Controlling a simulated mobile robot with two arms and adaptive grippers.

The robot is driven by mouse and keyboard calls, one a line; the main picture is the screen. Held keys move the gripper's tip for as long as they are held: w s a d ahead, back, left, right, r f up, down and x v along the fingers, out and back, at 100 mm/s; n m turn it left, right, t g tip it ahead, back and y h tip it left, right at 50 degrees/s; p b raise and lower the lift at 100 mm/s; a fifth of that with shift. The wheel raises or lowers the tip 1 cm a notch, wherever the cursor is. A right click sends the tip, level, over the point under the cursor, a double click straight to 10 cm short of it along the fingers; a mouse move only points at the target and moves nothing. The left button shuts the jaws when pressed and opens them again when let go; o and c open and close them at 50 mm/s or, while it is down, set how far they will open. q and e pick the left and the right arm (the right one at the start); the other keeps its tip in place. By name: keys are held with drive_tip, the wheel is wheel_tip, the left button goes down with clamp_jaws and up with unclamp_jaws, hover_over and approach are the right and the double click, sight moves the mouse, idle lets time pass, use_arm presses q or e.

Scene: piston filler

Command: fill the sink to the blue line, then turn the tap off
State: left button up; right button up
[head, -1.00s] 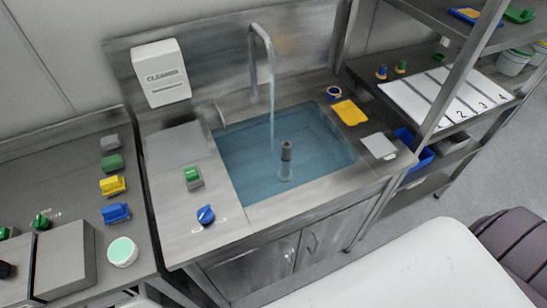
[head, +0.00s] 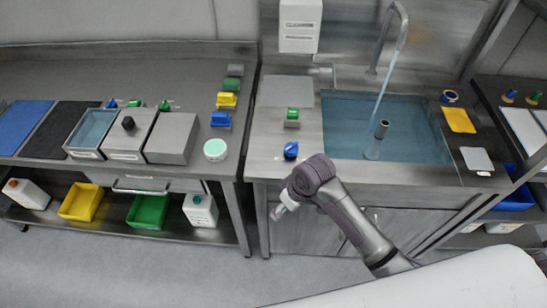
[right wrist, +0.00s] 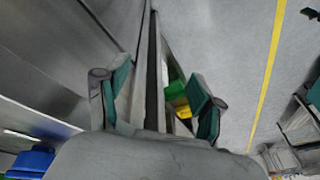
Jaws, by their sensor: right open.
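In the head view, the sink (head: 426,168) holds bluish water (head: 410,140). A thin stream (head: 384,85) falls from the tall bent tap (head: 387,20) into it. A blue knob (head: 291,150) and a green knob (head: 292,114) sit on the counter left of the basin. I cannot make out a blue line. My right arm's end (head: 280,211) is in front of the cabinet, below the blue knob. In the right wrist view, my right gripper (right wrist: 158,90) is open and empty. My left gripper is not in view.
A cleaner dispenser (head: 300,25) hangs on the wall. A yellow cloth (head: 458,120) and a pale square pad (head: 476,159) lie right of the basin. A side counter at left carries several blocks and a round green-topped tub (head: 215,150). Floor in front is clear.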

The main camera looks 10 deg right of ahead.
drive_tip(key=w+r+n, duration=0.1)
drive_tip(key=w+r, duration=0.2)
drive_tip(key=r, duration=0.1)
drive_tip(key=w+r+n+g+h, duration=0.1)
drive_tip(key=w+r, duration=0.2)
drive_tip(key=r, duration=0.1)
drive_tip(key=w+r+n, duration=0.1)
drive_tip(key=w+r, duration=0.2)
drive_tip(key=r, duration=0.1)
drive_tip(key=shift+d+r+h, duration=0.2)
drive_tip(key=shift+r+h, duration=0.1)
drive_tip(key=shift+r, duration=0.1)
wheel_tip(320, 180, up, 8)
drive_tip(key=g+h, duration=0.1)
hover_over(291, 147)
wheel_tip(291, 147, down, 13)
drive_tip(key=shift+f+p, duration=0.2)
drive_tip(key=shift+p, duration=0.6)
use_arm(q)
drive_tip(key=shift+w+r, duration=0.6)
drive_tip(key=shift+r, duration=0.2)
use_arm(e)
drive_tip(key=c, duration=1.1)
drive_tip(key=shift+c, duration=0.2)
